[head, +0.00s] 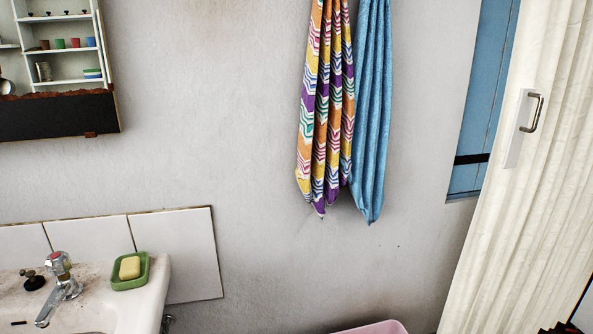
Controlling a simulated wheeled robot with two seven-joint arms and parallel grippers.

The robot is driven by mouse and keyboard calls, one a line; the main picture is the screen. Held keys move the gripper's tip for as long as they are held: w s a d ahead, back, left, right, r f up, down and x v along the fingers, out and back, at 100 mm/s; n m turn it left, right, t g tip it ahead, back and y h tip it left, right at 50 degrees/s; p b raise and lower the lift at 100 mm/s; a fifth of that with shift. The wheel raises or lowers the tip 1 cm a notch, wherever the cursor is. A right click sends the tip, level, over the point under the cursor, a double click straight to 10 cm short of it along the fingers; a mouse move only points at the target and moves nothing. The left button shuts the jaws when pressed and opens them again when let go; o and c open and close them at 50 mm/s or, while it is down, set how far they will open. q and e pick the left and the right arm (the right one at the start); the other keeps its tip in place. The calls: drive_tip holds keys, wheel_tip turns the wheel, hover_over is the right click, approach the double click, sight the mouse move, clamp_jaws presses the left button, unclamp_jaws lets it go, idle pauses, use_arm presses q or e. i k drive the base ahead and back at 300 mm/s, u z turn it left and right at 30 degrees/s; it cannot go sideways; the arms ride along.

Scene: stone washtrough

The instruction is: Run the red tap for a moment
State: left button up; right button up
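A chrome tap (63,283) with red on its cap stands at the back of a white basin (150,298) in the lower left of the head view. Its spout points down and to the left. I cannot tell from this view whether water is running, as the spout's end is near the picture's bottom edge. Neither of my grippers is in view.
A green soap dish (143,275) with yellow soap (130,268) sits right of the tap; a dark plug-like piece (33,281) lies left. A shelf cabinet (70,83), towels (372,120), a pink tub (375,328) and a pale folding door (530,180) surround bare wall.

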sight(58, 262)
drive_tip(key=u, duration=1.45)
